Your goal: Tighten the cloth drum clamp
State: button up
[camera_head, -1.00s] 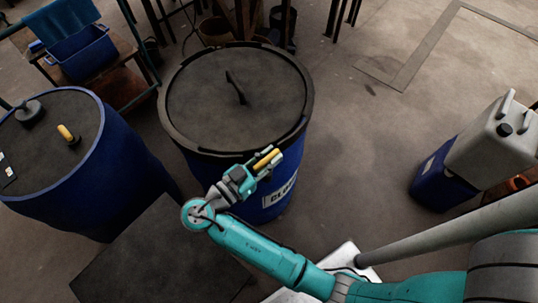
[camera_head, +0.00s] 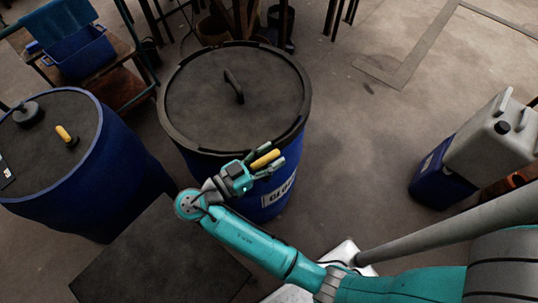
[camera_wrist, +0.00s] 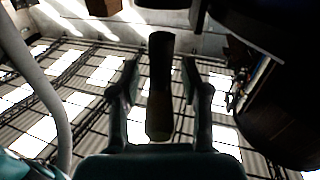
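The cloth drum (camera_head: 284,194) is a large blue drum in the middle of the head view, its label partly readable. A dark clamp band (camera_head: 183,144) runs round the rim of its dark lid. The clamp's yellow lever grip (camera_head: 265,158) sticks out at the front of the rim. My gripper (camera_head: 264,160) is at this lever, with a finger on either side. In the wrist view the lever (camera_wrist: 160,85) stands between the two fingers of my gripper (camera_wrist: 160,72), and gaps show on both sides. The lever's joint to the band is hard to make out.
Another blue drum (camera_head: 135,180) with a yellow-gripped part on top stands at left. A grey jerrycan (camera_head: 490,140) sits on a blue container (camera_head: 437,185) at right. A dark plate (camera_head: 150,260) lies front left. Floor is clear right of the cloth drum.

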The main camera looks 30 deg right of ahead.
aim_at(269, 155)
jog(key=shift+r, duration=0.1)
notch_tip(269, 155, up, 10)
jog(key=shift+f, duration=0.1)
dwell(0.5)
